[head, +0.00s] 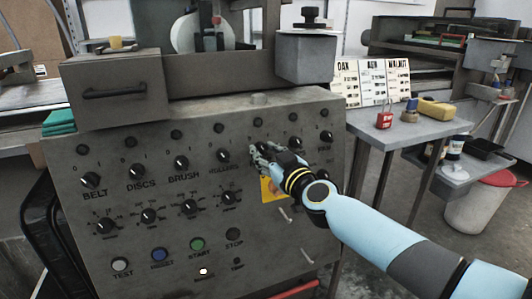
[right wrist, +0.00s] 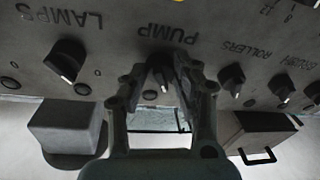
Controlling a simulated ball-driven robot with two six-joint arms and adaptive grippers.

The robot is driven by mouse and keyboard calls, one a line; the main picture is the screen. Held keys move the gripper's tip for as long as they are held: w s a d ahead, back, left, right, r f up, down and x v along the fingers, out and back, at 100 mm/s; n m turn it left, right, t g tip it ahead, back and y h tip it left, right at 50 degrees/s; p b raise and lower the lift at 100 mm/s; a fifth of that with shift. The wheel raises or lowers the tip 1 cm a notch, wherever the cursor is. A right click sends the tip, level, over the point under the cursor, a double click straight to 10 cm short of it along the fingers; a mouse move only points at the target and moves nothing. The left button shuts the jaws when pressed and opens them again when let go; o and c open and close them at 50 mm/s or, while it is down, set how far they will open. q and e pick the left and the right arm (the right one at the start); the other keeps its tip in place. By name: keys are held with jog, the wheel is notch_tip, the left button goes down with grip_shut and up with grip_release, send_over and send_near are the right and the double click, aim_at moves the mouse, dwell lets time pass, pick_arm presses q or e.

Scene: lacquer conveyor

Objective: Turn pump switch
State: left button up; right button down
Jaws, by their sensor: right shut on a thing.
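The pump switch (right wrist: 160,78) is a small dark knob with a pale pointer line, on the grey control panel (head: 170,246). Its PUMP label (right wrist: 167,33) reads upside down in the right wrist view. My right gripper (right wrist: 172,82) is shut on this knob, one finger on each side. In the head view my right gripper (head: 264,158) is against the upper right part of the panel and hides the knob and its label. My left gripper is in neither view.
The lamps knob (right wrist: 66,62) and rollers knob (right wrist: 231,79) flank the pump switch. More knobs and coloured buttons such as the green START button (head: 197,244) fill the panel. A side table (head: 438,127) with small items stands right of it.

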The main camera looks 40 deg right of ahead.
jog(key=m, duration=0.2)
jog(key=shift+a+m+h, duration=0.1)
jog(key=shift+m+h, duration=0.2)
jog(key=m+h+p, duration=0.1)
jog(key=m, duration=0.2)
jog(key=m+h+p, duration=0.1)
jog(key=m+p, duration=0.1)
jog(key=m, duration=0.2)
jog(key=shift+a+r, duration=0.1)
jog(key=shift+a, duration=0.05)
jog(key=shift+m+g+h+p, duration=0.45)
jog(key=shift+m+p, duration=0.45)
jog(key=shift+m, duration=1.1)
jog(key=c, duration=1)
grip_release()
